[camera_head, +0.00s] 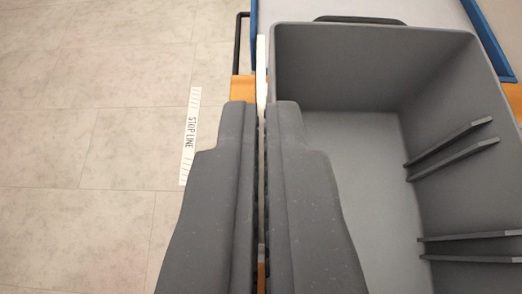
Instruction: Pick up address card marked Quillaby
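A thin white card (261,70), seen edge-on in the head camera view, sticks out beyond my fingertips. Its face is turned out of sight, so I cannot read any name on it. My gripper (262,104) is shut on this card, with only a narrow gap between the two dark grey fingers. The card stands along the left wall of a grey bin, and I cannot tell whether it touches the bin.
The open grey bin (350,150) fills the right side, with several thin dividers (450,148) on its right wall. Blue edging (490,40) and orange parts (243,88) surround it. A black handle (239,40) stands left. Tiled floor lies left, with a STOP LINE strip (190,135).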

